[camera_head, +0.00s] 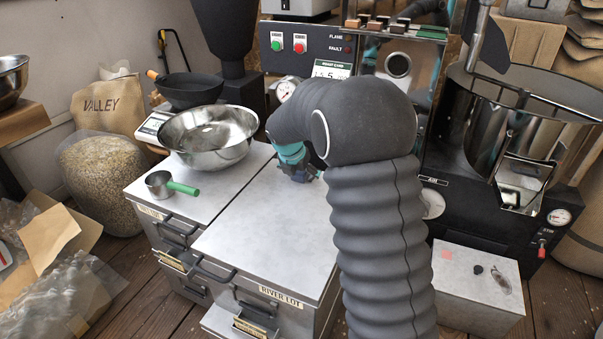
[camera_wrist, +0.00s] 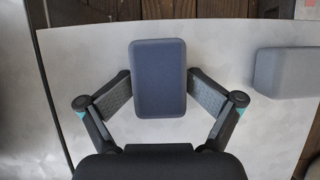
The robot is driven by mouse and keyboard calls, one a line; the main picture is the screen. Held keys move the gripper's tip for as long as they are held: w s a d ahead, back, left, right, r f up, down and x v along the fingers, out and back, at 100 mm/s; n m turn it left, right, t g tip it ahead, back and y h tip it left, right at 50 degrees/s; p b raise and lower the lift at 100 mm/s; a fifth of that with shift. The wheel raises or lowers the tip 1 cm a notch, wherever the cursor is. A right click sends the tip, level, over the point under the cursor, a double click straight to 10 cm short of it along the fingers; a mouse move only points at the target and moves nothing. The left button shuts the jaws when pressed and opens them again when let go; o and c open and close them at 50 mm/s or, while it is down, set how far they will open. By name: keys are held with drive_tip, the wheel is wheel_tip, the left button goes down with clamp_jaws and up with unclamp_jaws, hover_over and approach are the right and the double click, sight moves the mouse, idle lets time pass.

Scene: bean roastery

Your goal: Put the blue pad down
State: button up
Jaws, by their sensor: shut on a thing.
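The blue pad (camera_wrist: 158,72) is a flat, rounded grey-blue block in the middle of the wrist view. My gripper (camera_wrist: 159,92) is shut on it, one finger against each long side. In the head view my gripper (camera_head: 298,172) points down, low over the pale metal top of the River Lot cabinet (camera_head: 255,228). The pad is hidden there behind my arm and gripper. I cannot tell whether the pad touches the cabinet top.
A grey block (camera_wrist: 287,72) lies right of the pad in the wrist view. A steel bowl (camera_head: 208,138) and a green-handled scoop (camera_head: 164,185) stand on the neighbouring top at left. The roaster (camera_head: 470,130) stands at right. The cabinet top's front-left part is clear.

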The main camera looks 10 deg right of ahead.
drive_tip(key=shift+r, duration=0.35)
drive_tip(key=p+v, duration=0.1)
drive_tip(key=v, duration=1.1)
drive_tip(key=s+d+r+m, duration=0.2)
drive_tip(key=s+r+m, duration=0.35)
drive_tip(key=s, duration=0.25)
drive_tip(key=s+d+f+m+t+y, duration=0.1)
drive_tip(key=s+f+m+y, duration=0.2)
drive_tip(key=s+m, duration=2)
drive_tip(key=s, duration=0.4)
drive_tip(key=shift+s+d, duration=0.2)
drive_tip(key=shift+s, duration=0.15)
